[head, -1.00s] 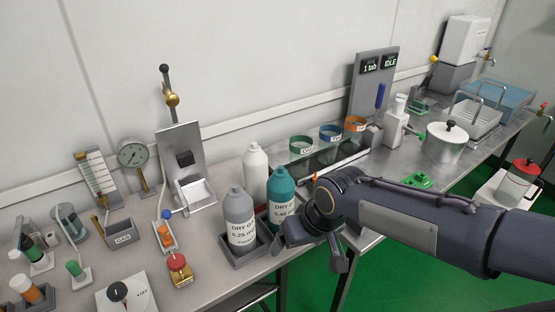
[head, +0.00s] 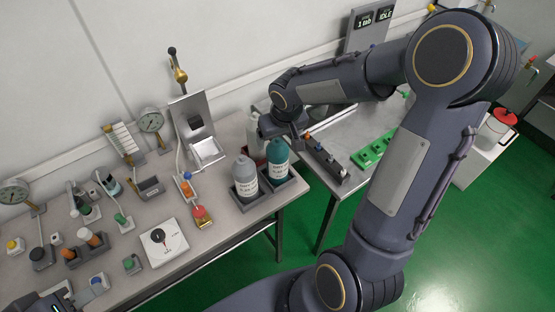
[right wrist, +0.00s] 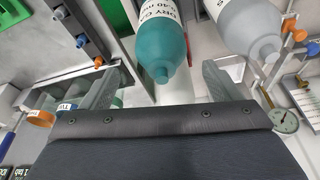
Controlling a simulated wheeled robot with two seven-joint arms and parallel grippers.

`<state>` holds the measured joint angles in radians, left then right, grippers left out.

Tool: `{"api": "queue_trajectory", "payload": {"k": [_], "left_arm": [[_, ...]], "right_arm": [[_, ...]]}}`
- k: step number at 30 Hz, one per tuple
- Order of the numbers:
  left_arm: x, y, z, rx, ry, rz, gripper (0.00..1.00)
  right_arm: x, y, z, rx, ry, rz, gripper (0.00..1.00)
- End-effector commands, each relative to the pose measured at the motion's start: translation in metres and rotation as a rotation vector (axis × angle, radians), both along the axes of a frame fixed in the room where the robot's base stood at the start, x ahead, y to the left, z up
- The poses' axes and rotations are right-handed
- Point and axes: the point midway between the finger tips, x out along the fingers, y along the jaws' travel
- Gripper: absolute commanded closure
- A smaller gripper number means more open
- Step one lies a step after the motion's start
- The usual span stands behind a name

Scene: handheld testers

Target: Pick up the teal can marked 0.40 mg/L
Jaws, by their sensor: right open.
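The teal can (head: 278,160) stands upright in a dark tray at the bench's front edge. It also shows in the right wrist view (right wrist: 158,40), its narrow neck toward the gap between my fingers; part of its "DRY GAS ...40" label is readable. My right gripper (right wrist: 158,74) is open, one finger either side of the can's neck end, not closed on it. In the head view my right gripper (head: 283,132) is just above and behind the can. What seems to be my left gripper (head: 48,301) shows only partly at the lower left corner; its fingers are unclear.
A grey can (head: 244,178) stands close left of the teal can and also shows in the right wrist view (right wrist: 245,25). A white bottle (head: 255,130) is behind, partly hidden by my gripper. A rack (head: 325,160) stands to the right. Gauges and small testers fill the left bench.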

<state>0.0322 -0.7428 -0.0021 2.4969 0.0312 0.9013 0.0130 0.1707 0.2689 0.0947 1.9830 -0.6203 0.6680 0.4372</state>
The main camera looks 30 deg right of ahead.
Motion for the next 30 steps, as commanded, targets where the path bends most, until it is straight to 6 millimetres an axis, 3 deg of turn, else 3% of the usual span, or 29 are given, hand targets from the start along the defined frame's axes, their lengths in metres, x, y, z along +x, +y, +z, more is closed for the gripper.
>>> {"api": "queue_trajectory", "payload": {"k": [7, 16, 30], "left_arm": [[0.000, 0.000, 0.006, 0.000, 0.000, 0.000, 0.64], [0.000, 0.000, 0.006, 0.000, 0.000, 0.000, 0.64], [0.000, 0.000, 0.006, 0.000, 0.000, 0.000, 0.64]], "right_arm": [[0.011, 0.001, -0.033, 0.001, 0.004, -0.001, 0.16], [0.013, 0.000, -0.037, 0.000, 0.000, -0.001, 0.16], [0.013, 0.000, -0.036, 0.000, 0.000, 0.000, 0.77]]}}
